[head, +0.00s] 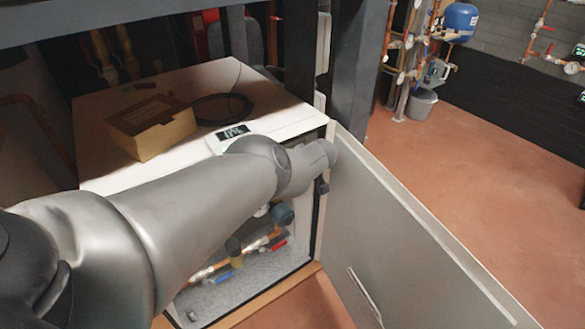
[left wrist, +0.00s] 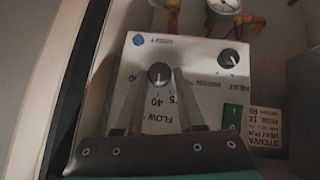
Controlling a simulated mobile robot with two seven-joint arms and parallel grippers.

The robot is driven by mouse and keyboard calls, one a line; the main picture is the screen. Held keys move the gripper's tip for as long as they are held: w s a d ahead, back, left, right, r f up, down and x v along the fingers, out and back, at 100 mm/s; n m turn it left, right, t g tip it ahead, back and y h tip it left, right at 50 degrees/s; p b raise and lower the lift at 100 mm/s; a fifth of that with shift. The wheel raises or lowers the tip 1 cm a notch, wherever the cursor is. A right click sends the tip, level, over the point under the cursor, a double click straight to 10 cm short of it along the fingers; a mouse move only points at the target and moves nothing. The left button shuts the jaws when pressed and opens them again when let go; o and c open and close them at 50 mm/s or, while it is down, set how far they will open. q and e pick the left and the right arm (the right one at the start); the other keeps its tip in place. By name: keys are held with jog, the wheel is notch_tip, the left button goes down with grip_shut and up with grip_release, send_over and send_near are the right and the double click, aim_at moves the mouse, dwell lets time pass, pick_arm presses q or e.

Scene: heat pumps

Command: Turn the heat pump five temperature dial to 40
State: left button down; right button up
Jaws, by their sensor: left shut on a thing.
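In the left wrist view, a light control panel (left wrist: 190,105) appears upside down. A dark round dial (left wrist: 160,72) sits on it, with a light pointer line; the marking 40 shows right beside it and the word FLOW beyond. My left gripper (left wrist: 158,80) has one finger on each side of this dial and is shut on it. The fingers cover part of the scale. In the head view, my left arm reaches into the open heat pump cabinet (head: 200,85); its fingers and the dial are hidden there. My right gripper is not in view.
A second dark dial (left wrist: 233,60) and a green switch (left wrist: 231,116) are on the panel. The open cabinet door (head: 385,220) stands right of my arm. A cardboard box (head: 150,125) and a display (head: 232,133) are on top.

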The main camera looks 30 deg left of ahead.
pick_arm(q)
jog(key=shift+w+a+r, duration=0.1)
jog(key=shift+a+r, duration=0.15)
jog(key=shift+a, duration=0.05)
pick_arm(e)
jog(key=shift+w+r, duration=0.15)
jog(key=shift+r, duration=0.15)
pick_arm(q)
jog(key=c, duration=0.5)
grip_release()
jog(key=shift+d, duration=0.15)
jog(key=shift+d+f, duration=0.1)
jog(key=shift+f, duration=0.1)
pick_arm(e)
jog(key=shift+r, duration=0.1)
